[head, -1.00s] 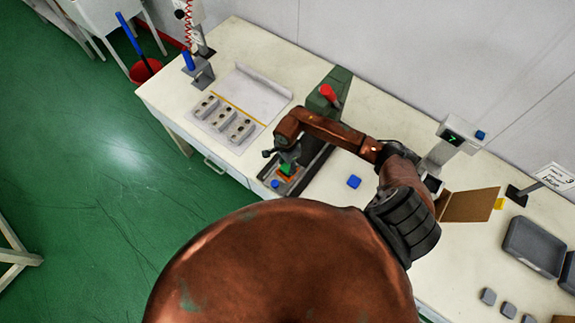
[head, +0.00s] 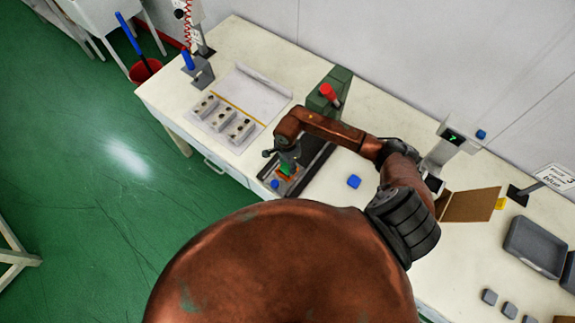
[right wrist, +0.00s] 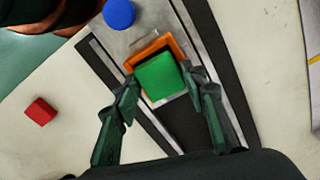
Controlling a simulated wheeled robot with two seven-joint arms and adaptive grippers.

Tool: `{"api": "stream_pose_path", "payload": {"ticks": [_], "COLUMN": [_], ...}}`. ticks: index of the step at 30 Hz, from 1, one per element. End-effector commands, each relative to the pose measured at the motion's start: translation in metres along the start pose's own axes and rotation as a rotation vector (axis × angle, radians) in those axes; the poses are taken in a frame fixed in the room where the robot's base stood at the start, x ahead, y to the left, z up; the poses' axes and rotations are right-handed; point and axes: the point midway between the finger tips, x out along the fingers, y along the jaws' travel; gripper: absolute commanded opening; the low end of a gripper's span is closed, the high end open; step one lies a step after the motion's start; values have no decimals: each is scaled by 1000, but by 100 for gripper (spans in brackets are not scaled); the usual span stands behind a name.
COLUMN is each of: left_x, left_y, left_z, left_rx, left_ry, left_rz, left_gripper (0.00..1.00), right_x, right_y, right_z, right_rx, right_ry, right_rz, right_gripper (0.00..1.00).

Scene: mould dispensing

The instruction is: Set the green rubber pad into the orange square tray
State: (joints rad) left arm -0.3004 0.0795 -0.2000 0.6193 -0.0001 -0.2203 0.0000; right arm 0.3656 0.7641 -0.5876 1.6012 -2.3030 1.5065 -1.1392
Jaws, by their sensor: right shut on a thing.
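The green rubber pad (right wrist: 160,77) is between the fingertips of my right gripper (right wrist: 162,88), which is shut on it. In the right wrist view the pad overlaps the orange square tray (right wrist: 150,46), whose far and side rims show around it. I cannot tell whether the pad rests in the tray or hovers just above it. In the head view the right gripper (head: 287,167) points down at the tray (head: 283,177), and the pad is only a small green patch (head: 285,169). My left gripper is not in view.
The tray sits on a grey machine bed with a dark rail beside it (right wrist: 215,60). A blue round button (right wrist: 119,13) is close to the tray. A red block (right wrist: 40,111) lies apart on the table.

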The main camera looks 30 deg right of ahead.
Motion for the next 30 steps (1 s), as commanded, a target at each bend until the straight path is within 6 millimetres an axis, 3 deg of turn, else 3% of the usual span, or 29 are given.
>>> {"api": "stream_pose_path", "payload": {"ticks": [25,26,30], "left_x": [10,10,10], "left_y": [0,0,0], "left_z": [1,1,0], "left_rx": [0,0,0], "left_ry": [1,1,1], "left_rz": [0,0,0], "left_gripper": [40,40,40], "right_x": [6,6,6], "right_y": [0,0,0], "right_z": [0,0,0], "right_rx": [0,0,0], "right_ry": [0,0,0], "right_rz": [0,0,0], "right_gripper": [15,41,50]}}
